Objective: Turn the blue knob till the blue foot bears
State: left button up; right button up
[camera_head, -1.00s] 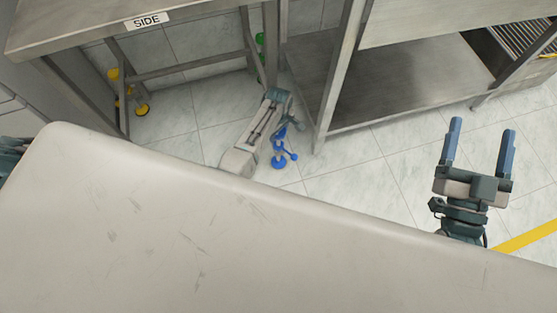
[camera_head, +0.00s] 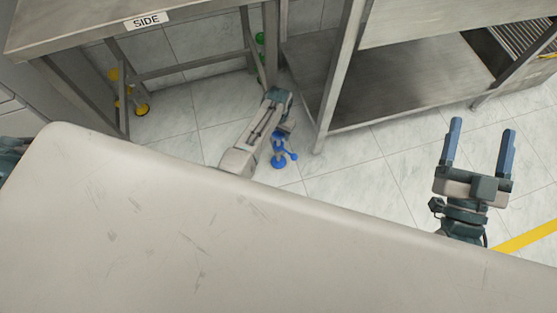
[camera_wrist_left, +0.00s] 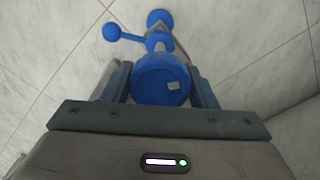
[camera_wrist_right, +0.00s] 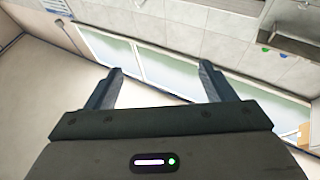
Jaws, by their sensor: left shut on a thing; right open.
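The blue knob (camera_wrist_left: 158,82) is a large round cap with a small pale mark on its face, seen in the left wrist view. It sits between the fingers of my left gripper (camera_wrist_left: 161,78), which is shut on it. Beyond it are a blue arm with a ball end (camera_wrist_left: 112,32) and the round blue foot (camera_wrist_left: 159,18). In the head view the blue foot (camera_head: 279,162) is low by the floor, below my left gripper (camera_head: 282,122); the knob is mostly hidden there. I cannot tell whether the foot touches the floor. My right gripper (camera_head: 481,148) is open and empty.
A steel table marked SIDE (camera_head: 85,30) stands at the left, with yellow fittings (camera_head: 141,109) and a green one (camera_head: 260,39) near its legs. A steel shelf unit (camera_head: 400,85) stands right of my left gripper. Tiled floor is clear around my right gripper.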

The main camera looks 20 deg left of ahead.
pick_arm(q)
jog(key=o, duration=1)
